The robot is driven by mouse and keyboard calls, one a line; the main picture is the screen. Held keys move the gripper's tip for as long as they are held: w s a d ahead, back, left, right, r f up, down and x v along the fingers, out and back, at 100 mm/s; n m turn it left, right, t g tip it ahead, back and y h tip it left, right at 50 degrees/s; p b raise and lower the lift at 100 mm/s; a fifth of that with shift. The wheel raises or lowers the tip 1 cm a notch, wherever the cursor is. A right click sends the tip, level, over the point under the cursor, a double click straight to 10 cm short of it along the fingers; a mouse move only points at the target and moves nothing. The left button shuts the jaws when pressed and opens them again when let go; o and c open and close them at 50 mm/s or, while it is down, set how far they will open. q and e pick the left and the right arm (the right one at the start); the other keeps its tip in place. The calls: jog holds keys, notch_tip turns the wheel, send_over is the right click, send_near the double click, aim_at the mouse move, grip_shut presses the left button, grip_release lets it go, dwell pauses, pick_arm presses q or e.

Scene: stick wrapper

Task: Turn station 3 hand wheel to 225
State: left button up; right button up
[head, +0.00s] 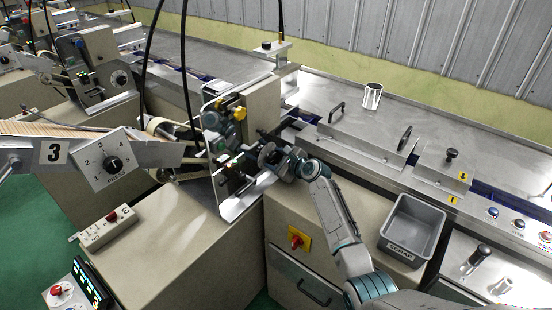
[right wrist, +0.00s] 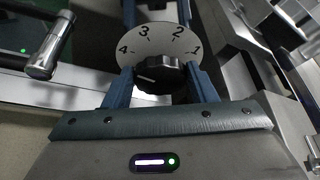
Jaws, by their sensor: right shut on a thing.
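In the right wrist view a round pale dial plate (right wrist: 150,43) carries the figures 1 to 4 around a black knob (right wrist: 160,72), seemingly the hand wheel. A white pointer mark shows on the knob's left side, below the 4. My right gripper (right wrist: 160,78) is shut on this knob, one blue finger on each side. In the head view my right gripper (head: 279,161) reaches the front of the station unit (head: 240,130), where the disc (head: 266,154) is small and partly covered. No figure as fine as 225 is readable. My left gripper is out of view.
A grey scrap bin (head: 413,228) stands right of my right arm. A metal cup (head: 372,96) stands on the conveyor table. A metal lever (right wrist: 45,55) is left of the dial.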

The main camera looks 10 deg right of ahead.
jog(key=o, duration=1)
jog(key=shift+c, duration=0.2)
jog(key=v, duration=1.1)
jog(key=shift+w+b, duration=0.1)
jog(key=shift+b, duration=0.25)
